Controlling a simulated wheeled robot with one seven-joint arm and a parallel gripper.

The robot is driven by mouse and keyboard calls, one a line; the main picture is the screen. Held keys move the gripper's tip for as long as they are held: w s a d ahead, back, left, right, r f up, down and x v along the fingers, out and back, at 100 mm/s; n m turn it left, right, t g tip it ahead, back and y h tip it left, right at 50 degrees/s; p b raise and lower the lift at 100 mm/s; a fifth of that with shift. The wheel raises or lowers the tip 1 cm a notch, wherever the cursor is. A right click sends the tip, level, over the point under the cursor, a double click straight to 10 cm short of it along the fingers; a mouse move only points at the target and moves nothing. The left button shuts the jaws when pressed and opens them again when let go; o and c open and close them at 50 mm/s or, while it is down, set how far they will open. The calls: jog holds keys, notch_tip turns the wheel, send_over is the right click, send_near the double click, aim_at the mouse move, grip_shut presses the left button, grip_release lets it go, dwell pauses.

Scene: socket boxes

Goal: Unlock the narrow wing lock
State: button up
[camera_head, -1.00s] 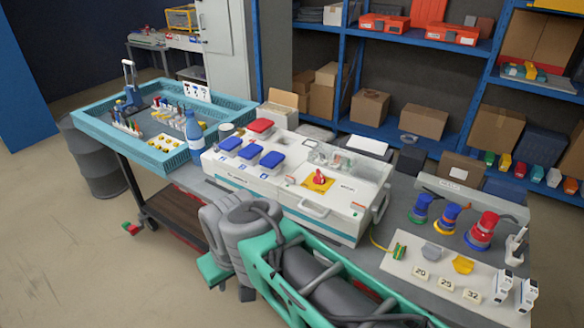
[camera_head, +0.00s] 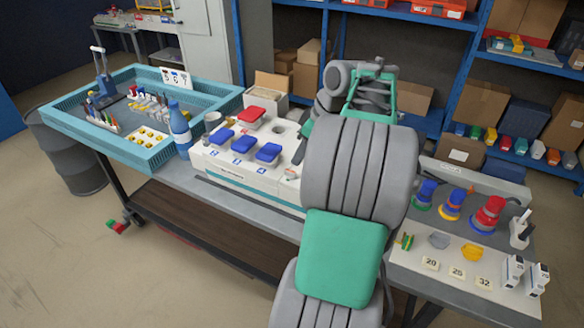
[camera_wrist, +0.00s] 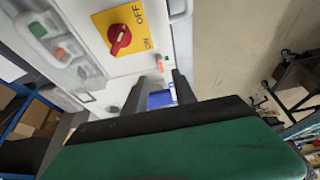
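The white device box (camera_head: 225,172) stands on the table in the head view, its right part hidden behind my arm. In the wrist view, a red rotary switch (camera_wrist: 120,37) sits on a yellow OFF/ON plate (camera_wrist: 136,15) on this box's face. A small orange part (camera_wrist: 160,64) shows near the box edge, just above my fingers. I cannot tell which part is the narrow wing lock. My gripper (camera_wrist: 158,92) is open in the wrist view, its dark fingers apart. A blue shape (camera_wrist: 160,98) shows between them, apparently beyond the fingertips. The gripper's tips are hidden in the head view.
Blue lids (camera_head: 243,143) and a red lid (camera_head: 252,113) are on the box's left part. A blue bottle (camera_head: 179,128) and a teal tray (camera_head: 70,128) stand left. Coloured plugs (camera_head: 488,213) stand right. Shelves (camera_head: 425,120) are behind; open floor is in front.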

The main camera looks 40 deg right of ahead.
aim_at(290, 171)
jog(key=x, duration=0.7)
jog(key=shift+w+a+f, duration=0.1)
jog(key=shift+f, duration=0.05)
jog(key=shift+c, duration=0.5)
grip_shut()
